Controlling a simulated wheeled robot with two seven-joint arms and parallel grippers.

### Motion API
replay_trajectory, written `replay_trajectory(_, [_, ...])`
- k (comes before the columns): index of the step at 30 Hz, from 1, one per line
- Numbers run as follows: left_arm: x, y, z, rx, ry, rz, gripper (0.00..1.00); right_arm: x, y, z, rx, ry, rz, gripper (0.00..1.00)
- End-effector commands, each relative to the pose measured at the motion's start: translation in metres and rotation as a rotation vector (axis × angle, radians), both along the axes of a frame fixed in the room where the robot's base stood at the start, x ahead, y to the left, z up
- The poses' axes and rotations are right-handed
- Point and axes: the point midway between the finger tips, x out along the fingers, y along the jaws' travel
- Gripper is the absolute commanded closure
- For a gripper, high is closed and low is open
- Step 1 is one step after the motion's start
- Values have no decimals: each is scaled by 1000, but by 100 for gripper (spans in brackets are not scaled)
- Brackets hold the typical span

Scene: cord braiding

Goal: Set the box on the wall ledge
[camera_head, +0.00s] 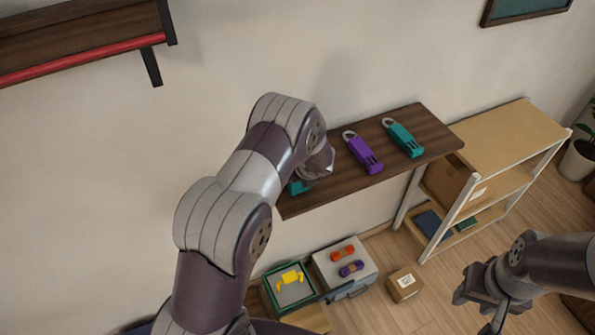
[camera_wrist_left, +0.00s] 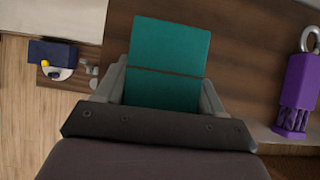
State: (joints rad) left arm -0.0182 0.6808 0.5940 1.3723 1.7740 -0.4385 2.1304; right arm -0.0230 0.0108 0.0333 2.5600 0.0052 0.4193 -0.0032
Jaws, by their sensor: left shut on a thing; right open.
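A teal box (camera_wrist_left: 168,48) is held between the fingers of my left gripper (camera_wrist_left: 160,92) in the left wrist view. In the head view only a small teal part (camera_head: 297,188) shows below the gripper; my arm hides the rest. The dark wooden wall ledge (camera_head: 335,190) is at the centre right, and the box is at its left end. I cannot tell whether the box touches the ledge. The ledge's wood (camera_wrist_left: 235,70) also shows behind the box in the wrist view. My right gripper (camera_head: 480,298) is open and empty at the lower right, away from the ledge.
A purple padlock-like item (camera_head: 363,153) and a teal one (camera_head: 404,138) lie on the ledge. A wooden shelf unit (camera_head: 505,150) stands right of it. A grey case (camera_head: 330,262), green tray (camera_head: 270,290) and small carton (camera_head: 404,284) are below. A red-edged shelf (camera_head: 85,58) is at upper left.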

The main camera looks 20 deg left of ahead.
Motion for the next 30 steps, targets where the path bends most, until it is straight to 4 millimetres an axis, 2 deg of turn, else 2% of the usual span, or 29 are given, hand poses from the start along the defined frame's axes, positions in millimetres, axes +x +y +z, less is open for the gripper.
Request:
replay_trajectory(10, [1,0,-5,0,-2,0,70,0,0,-6,0,0,0,57])
replay_trajectory(11, [0,0,-3,0,-2,0,22,0,0,-4,0,0,0,57])
replay_trajectory(12, [0,0,-3,0,-2,0,9,0,0,-4,0,0,0,57])
replay_trajectory(13, [0,0,-3,0,-2,0,6,0,0,-4,0,0,0,57])
replay_trajectory(20, [0,0,-3,0,-2,0,6,0,0,-4,0,0,0,57])
replay_trajectory(23, [0,0,4,0,-2,0,6,0,0,3,0,0,0,57])
replay_trajectory(24, [-1,-2,4,0,-3,0,6,0,0,-1,0,0,0,57])
replay_trajectory(26, [-3,-6,12,0,-5,-1,6,0,0,-4,0,0,0,57])
replay_trajectory(30, [-15,-20,39,0,-6,-2,6,0,0,-10,0,0,0,57])
